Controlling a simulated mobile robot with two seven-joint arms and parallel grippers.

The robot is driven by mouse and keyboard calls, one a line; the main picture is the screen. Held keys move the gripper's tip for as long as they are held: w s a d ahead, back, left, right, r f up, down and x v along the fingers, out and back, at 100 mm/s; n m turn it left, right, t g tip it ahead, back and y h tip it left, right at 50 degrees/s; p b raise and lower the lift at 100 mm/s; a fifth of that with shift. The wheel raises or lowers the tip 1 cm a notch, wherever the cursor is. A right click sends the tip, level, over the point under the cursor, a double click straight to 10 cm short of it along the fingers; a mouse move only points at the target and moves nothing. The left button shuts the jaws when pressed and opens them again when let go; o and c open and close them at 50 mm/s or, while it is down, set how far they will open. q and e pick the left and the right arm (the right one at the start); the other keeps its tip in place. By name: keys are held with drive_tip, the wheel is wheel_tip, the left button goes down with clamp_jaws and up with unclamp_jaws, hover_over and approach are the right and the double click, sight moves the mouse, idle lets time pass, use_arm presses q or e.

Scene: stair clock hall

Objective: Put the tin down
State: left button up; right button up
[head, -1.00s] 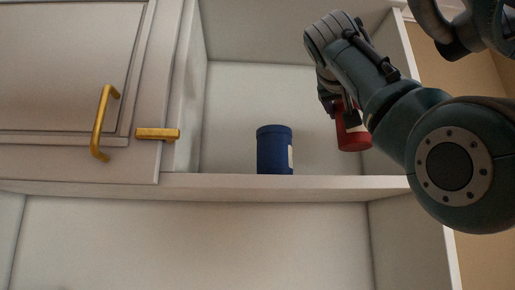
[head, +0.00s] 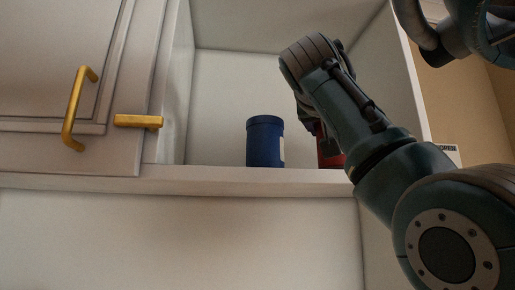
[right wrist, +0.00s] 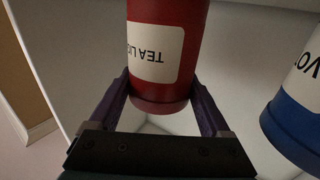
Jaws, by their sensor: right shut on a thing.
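A red tin (head: 328,152) is over the open cabinet shelf (head: 215,177), right of a blue tin. It looks upright, its base about level with the blue tin's base; I cannot tell whether it touches the shelf. In the right wrist view the red tin (right wrist: 165,25) has a white label reading "TEA LI", upside down in the picture. My right gripper (right wrist: 160,88) is shut on it, one purple finger on each side. In the head view my wrist hides most of the fingers and part of the tin. My left gripper is out of view.
The blue tin (head: 264,142) stands on the shelf to the left, a gap apart; it also shows in the right wrist view (right wrist: 295,125). A closed cabinet door (head: 50,60) with a brass handle (head: 76,108) is at left. The cabinet's side wall (head: 400,85) bounds the right.

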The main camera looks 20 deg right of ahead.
drive_tip(key=shift+f+b, duration=0.65)
drive_tip(key=shift+f, duration=0.05)
idle(0.4)
drive_tip(key=o, duration=1.4)
